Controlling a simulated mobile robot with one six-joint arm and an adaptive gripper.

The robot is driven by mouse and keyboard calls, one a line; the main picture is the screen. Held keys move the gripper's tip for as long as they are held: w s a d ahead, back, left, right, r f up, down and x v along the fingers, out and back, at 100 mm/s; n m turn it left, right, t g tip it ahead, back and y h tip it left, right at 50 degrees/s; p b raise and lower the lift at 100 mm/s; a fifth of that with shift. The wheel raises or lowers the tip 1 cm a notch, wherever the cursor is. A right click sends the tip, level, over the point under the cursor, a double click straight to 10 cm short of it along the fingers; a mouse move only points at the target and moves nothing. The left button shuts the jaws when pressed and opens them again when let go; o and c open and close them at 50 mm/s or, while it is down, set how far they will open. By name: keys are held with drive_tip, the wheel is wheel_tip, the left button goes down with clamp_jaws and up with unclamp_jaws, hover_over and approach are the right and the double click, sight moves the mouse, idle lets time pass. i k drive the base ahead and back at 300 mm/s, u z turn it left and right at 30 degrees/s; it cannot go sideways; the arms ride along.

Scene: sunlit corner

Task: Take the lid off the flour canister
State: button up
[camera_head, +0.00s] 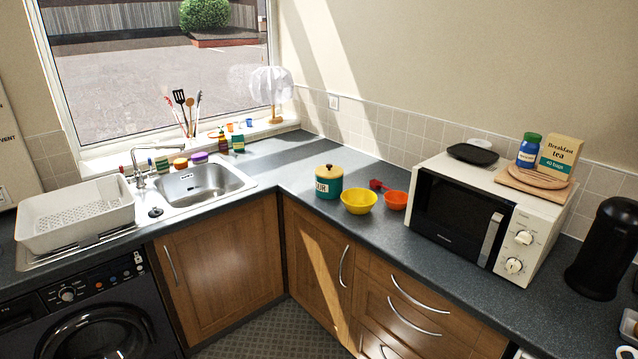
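The flour canister (328,188) stands upright on the dark worktop near the inner corner. It is teal with a white label, of which the letters "UR" show. Its pale wooden lid (329,171) sits on top, with a small dark knob in the middle. My gripper is not in view, and no part of my arm shows near the canister.
A yellow bowl (359,201) stands close at the canister's right, with an orange bowl (395,200) and a red scoop (378,185) beyond. A white microwave (486,215) stands further right. Clear worktop (290,172) lies left of the canister, towards the sink (205,184).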

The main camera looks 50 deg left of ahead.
sight(328, 170)
drive_tip(key=u, duration=1.65)
drive_tip(key=i, duration=1.85)
